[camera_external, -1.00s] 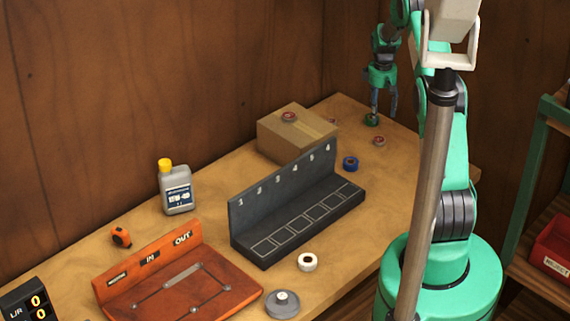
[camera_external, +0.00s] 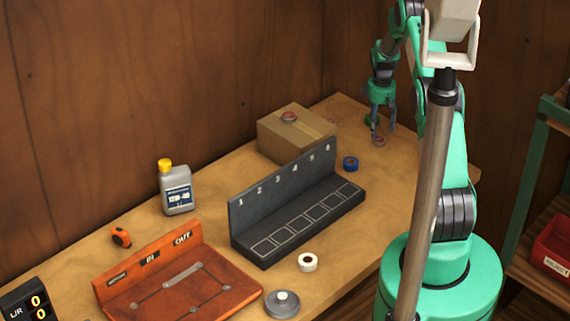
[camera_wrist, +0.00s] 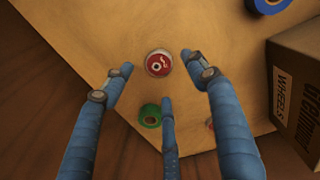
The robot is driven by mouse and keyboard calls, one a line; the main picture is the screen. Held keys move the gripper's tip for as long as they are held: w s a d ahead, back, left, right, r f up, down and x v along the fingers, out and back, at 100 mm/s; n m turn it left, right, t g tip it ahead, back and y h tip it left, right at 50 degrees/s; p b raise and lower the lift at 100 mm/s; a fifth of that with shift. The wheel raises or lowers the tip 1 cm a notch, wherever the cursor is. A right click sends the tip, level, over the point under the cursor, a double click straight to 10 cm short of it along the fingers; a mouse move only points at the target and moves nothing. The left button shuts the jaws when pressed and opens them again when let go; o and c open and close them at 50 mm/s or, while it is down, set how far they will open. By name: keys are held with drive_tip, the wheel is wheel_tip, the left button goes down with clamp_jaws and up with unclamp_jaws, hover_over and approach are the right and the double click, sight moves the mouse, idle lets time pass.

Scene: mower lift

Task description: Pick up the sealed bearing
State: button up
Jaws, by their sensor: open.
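A small round disc with a red face and pale metal rim (camera_wrist: 158,63), which looks like a sealed bearing, lies flat on the wooden bench. It also shows in the external view (camera_external: 378,141). My gripper (camera_wrist: 159,80) has three blue fingers, spread open and empty. In the wrist view the disc appears between and just beyond the fingertips. In the external view my gripper (camera_external: 383,126) hangs over the bench's far right part, just above and behind the disc. A similar red disc (camera_wrist: 210,124) is partly hidden by a finger; another (camera_external: 289,117) lies on the cardboard box.
A green ring (camera_wrist: 150,115) lies close beside the fingers. A blue ring (camera_external: 351,163) and the cardboard box (camera_external: 281,148) are nearby. A dark numbered rack (camera_external: 243,235), white ring (camera_external: 308,262), bottle (camera_external: 177,190) and orange fixture (camera_external: 240,284) stand farther off.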

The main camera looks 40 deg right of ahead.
sight(379, 139)
drive_tip(key=shift+d+f, duration=0.15)
drive_tip(key=shift+f, duration=2.3)
drive_tip(key=c, duration=1.3)
